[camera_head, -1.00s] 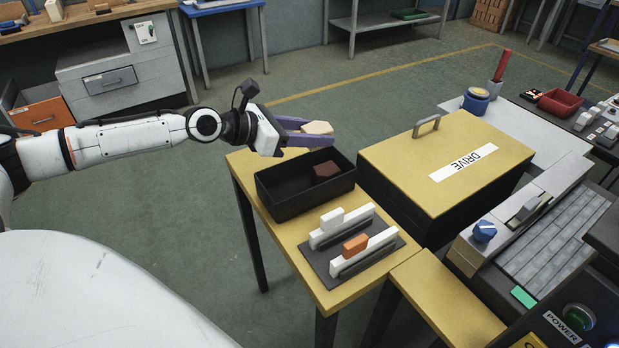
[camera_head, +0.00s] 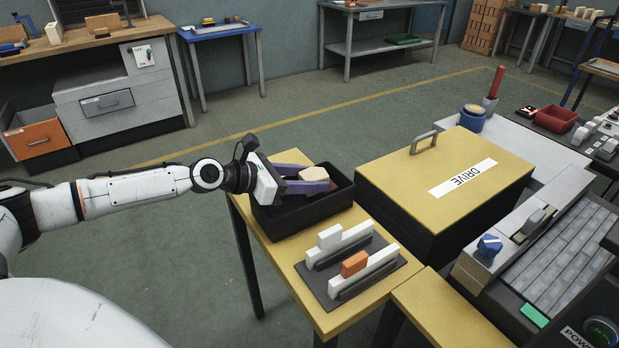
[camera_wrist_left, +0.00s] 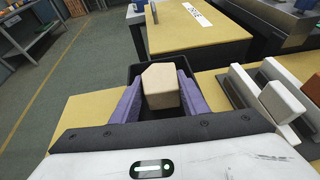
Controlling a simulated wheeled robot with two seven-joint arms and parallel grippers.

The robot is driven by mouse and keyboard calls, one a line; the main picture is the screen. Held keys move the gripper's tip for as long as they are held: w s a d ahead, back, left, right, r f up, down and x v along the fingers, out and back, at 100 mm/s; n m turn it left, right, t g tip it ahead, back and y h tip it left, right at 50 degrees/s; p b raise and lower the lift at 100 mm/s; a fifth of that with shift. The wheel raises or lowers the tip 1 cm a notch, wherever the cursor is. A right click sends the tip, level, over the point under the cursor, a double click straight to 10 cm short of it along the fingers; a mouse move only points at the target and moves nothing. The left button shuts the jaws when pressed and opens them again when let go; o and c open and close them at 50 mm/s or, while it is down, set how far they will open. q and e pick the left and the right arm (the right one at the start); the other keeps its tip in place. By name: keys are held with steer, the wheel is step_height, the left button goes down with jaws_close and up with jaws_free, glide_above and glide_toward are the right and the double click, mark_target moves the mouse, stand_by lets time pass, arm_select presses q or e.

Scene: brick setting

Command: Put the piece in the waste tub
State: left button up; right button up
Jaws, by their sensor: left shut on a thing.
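A beige wooden piece (camera_head: 314,174) with a pointed end is held between the purple fingers of my left gripper (camera_head: 309,181). It also shows in the left wrist view (camera_wrist_left: 161,86), with a finger on each side. The black open tub (camera_head: 318,217) stands on the yellow table. The gripper and piece are over its opening; I cannot tell how far they are above the floor of the tub. My right gripper is not in view.
A rack with white pieces (camera_head: 331,240) and an orange piece (camera_head: 355,264) stands on the table (camera_head: 335,318) in front of the tub. A yellow-topped box marked DRIVE (camera_head: 420,180) stands to the right. A conveyor (camera_head: 570,255) is at the far right.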

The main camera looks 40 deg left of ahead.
arm_select(q)
steer(key=shift+f, duration=0.4)
steer(key=o, duration=1.1)
steer(key=shift+w+a+r, duration=0.1)
steer(key=shift+r, duration=0.55)
steer(key=shift+s+a, duration=0.15)
steer(key=shift+s, duration=0.15)
steer(key=shift+b+v, duration=0.55)
steer(key=shift+v, duration=0.55)
steer(key=shift+s, duration=0.4)
steer(key=shift+v, duration=0.8)
steer(key=shift+s+a+r, duration=0.15)
steer(key=shift+s+r, duration=0.15)
steer(key=shift+s+r+p, duration=0.2)
steer(key=shift+r+p, duration=0.15)
steer(key=shift+p, duration=0.3)
steer(key=p, duration=0.5)
glide_toward(302, 178)
steer(key=shift+r, duration=0.15)
